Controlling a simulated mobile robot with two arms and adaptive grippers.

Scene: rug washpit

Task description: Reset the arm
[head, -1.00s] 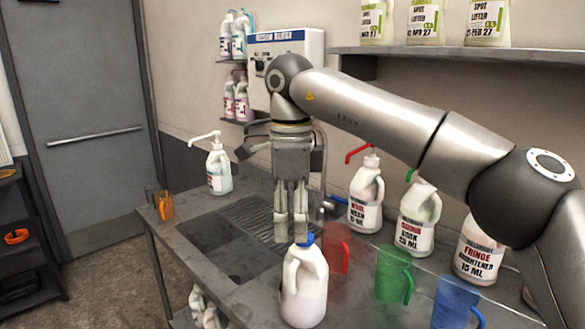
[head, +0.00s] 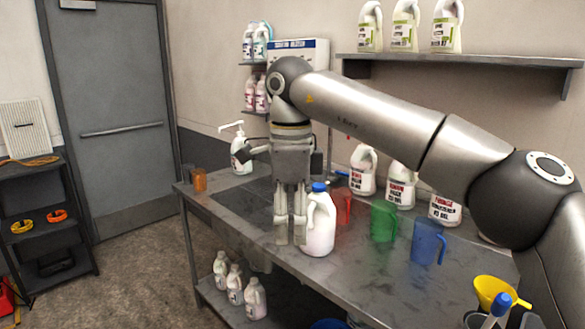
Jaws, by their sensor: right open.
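My right arm reaches in from the right in the head view. Its right gripper (head: 290,240) points straight down over the front of the metal bench (head: 350,262), fingers apart, with nothing seen between them. A white jug with a blue cap (head: 319,225) stands on the bench just right of the fingers. In the picture the fingers overlap its left edge, and I cannot tell whether they touch. My left gripper does not show.
A red jug (head: 343,206), green jug (head: 383,221) and blue jug (head: 428,242) stand right of the white jug. Labelled bottles (head: 401,187) line the back. A pump bottle (head: 240,155) and orange cup (head: 199,180) stand left. A wall shelf (head: 455,60) hangs above.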

